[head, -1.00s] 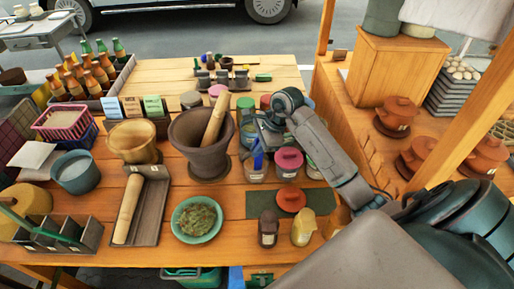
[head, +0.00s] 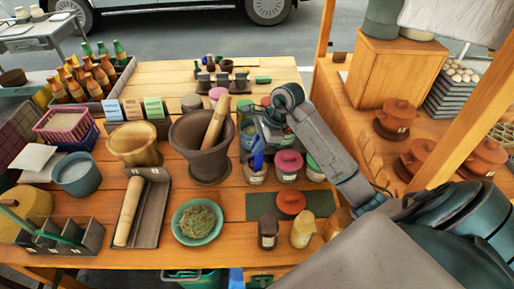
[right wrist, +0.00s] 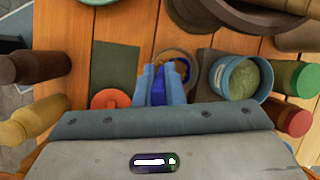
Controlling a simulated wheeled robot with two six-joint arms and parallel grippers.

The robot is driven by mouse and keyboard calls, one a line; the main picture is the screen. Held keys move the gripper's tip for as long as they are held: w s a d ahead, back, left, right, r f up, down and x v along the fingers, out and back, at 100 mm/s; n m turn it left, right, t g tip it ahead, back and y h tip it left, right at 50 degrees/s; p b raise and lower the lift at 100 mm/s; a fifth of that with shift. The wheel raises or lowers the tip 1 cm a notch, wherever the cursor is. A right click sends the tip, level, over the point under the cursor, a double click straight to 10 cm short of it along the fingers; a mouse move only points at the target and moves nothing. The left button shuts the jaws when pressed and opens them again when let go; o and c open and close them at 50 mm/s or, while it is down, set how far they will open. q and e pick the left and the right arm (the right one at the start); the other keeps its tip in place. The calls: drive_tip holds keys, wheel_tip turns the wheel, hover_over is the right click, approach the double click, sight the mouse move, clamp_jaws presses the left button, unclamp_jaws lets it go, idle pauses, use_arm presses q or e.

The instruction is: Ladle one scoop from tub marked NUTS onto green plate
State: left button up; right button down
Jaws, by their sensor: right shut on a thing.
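The green plate (head: 199,235) lies at the front middle of the table with a heap of greenish stuff on it. Its rim shows at the top of the right wrist view (right wrist: 97,2). My right gripper (right wrist: 160,85) is shut on the dark blue handle of a ladle (right wrist: 183,70). The ladle stands in a clear tub (head: 255,173) with a pale label, and its lower end is hidden. I cannot read the label, so I cannot tell whether it says NUTS. The gripper (head: 264,137) is just above this tub. My left gripper is not in view.
A tub with a pink lid (head: 289,160) stands right of the ladle's tub. The dark mortar (head: 203,160) is close on the left. A loose orange lid (head: 291,202) and two small bottles (head: 268,232) (head: 303,231) stand in front. The table between plate and tub is clear.

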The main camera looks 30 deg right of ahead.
wheel_tip(320, 180, up, 7)
drive_tip(key=shift+r+p, duration=0.1)
drive_tip(key=shift+p, duration=0.95)
